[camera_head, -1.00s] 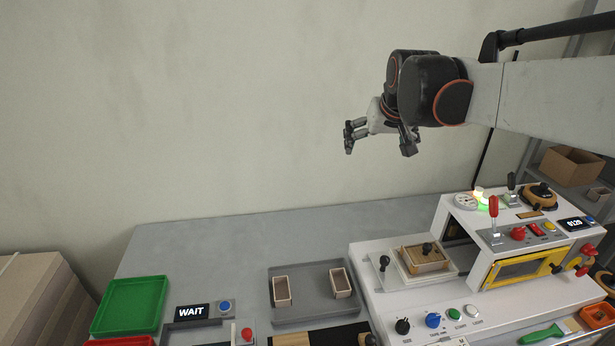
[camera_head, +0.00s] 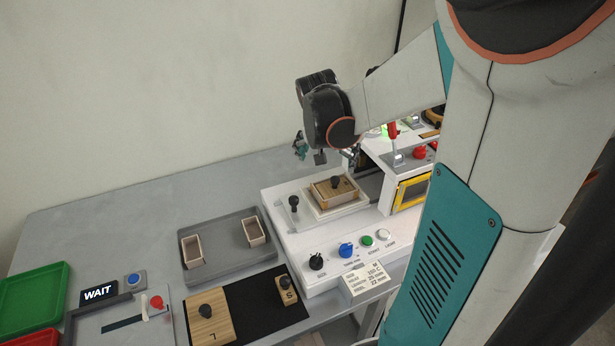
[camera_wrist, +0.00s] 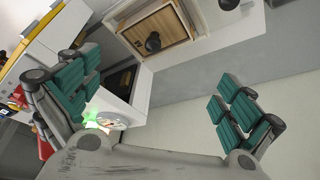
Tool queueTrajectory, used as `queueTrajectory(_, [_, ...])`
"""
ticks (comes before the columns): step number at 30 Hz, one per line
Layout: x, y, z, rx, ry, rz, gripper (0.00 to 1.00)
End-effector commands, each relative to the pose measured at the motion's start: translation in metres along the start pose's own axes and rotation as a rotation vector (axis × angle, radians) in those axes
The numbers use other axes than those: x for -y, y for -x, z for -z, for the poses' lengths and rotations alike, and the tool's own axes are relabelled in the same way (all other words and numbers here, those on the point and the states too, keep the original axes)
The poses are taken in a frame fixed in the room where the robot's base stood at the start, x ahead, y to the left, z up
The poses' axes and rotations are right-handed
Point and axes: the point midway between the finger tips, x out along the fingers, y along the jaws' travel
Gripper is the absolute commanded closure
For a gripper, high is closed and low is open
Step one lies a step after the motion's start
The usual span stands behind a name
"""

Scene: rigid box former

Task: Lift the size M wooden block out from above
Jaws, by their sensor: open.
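The wooden block with a black knob (camera_head: 336,188) sits in a wooden frame on the white sliding plate of the machine.
A grey tray (camera_head: 228,268) holds two small open boxes. Blocks marked L (camera_head: 208,322) and S (camera_head: 286,291) lie on a black mat. The white machine (camera_head: 300,262) has a yellow-framed opening and red-handled lever close by. Green and red trays stand at the left.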

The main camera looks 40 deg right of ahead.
Motion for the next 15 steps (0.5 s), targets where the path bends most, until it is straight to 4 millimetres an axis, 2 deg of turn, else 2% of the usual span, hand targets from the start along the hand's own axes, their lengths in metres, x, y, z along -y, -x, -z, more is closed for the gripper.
queueTrajectory(9, [-0.003, -0.058, -0.001, 0.000, -0.007, -0.006, 0.00])
queueTrajectory(15, [-0.003, -0.081, -0.001, 0.000, -0.006, -0.005, 0.00])
